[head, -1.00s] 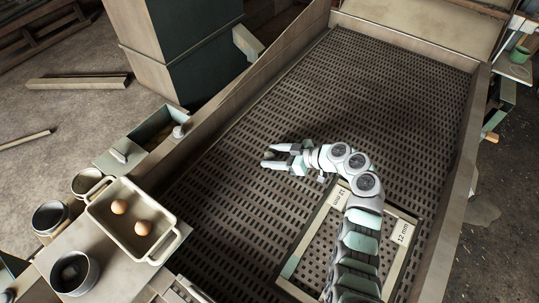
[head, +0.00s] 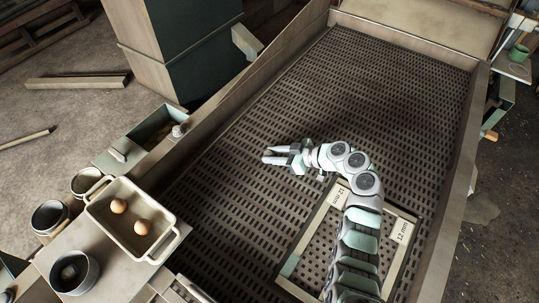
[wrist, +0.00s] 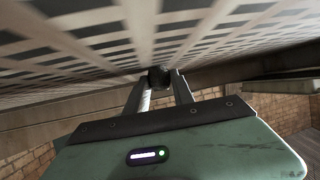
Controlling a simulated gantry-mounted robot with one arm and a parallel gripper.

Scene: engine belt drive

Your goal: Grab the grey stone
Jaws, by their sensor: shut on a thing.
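The grey stone (wrist: 160,77) shows in the wrist view as a small dark grey, rounded lump between my two fingertips, close to the slotted deck. My gripper (wrist: 158,82) is shut on it, with a finger on either side. In the head view my gripper (head: 267,155) points left, low over the slotted deck (head: 330,90), left of my arm's bend. The stone cannot be made out between the fingers in that view.
A framed screen marked 12 mm (head: 403,236) lies under my arm. A wooden side wall (head: 262,82) borders the deck. Outside it are a pale tray (head: 106,226) with two tan balls and a dark round pot (head: 92,280). The deck's far part is clear.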

